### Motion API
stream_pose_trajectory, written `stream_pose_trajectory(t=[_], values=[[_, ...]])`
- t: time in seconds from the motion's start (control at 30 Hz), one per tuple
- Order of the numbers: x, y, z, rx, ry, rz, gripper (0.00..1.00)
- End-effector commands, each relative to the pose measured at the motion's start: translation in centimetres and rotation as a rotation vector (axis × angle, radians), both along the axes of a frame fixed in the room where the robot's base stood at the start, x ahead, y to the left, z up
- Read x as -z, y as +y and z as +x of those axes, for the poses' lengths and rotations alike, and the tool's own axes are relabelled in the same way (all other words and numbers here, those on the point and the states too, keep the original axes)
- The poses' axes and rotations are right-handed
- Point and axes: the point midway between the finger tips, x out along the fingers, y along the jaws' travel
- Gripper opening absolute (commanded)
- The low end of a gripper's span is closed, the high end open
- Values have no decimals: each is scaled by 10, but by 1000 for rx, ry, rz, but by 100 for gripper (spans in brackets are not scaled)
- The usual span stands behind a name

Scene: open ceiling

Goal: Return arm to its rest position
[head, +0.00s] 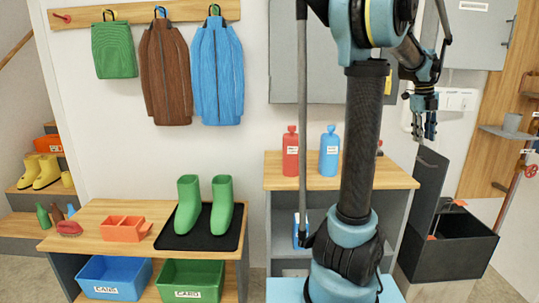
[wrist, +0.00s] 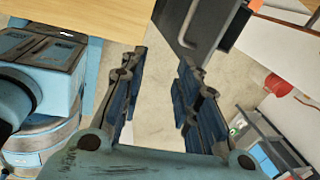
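My gripper (head: 424,130) hangs at the upper right of the head view, with its fingers pointing down. It is in the air in front of the pale wall, above the open black bin. In the wrist view my gripper (wrist: 160,65) has its two blue fingers apart. Only floor shows between them, and nothing is held. My arm rises in front of the wooden counter and bends over to the right, hiding part of the counter.
A black bin (head: 447,258) with a raised lid stands below my gripper. A red bottle (head: 290,155) and a blue bottle (head: 329,155) stand on the counter (head: 277,181). Green boots (head: 188,205) stand on a bench at left. A shelf (head: 505,132) juts out at far right.

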Motion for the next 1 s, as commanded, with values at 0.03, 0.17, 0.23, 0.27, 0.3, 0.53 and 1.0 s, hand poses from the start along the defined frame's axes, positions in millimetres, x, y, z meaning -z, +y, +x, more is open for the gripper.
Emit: stream_pose_trajectory(t=[0.03, 0.17, 0.23, 0.27, 0.3, 0.53, 1.0], values=[[1, 10, 1, -42, 4, 0, 30], [4, 33, -2, -163, 16, 2, 30], [6, 46, -3, -235, 24, 2, 30], [7, 52, -4, -268, 27, 1, 30], [9, 61, -5, -316, 32, 1, 30], [27, 130, -21, -713, 73, -4, 30], [104, 280, -97, -1803, 182, -78, 30]])
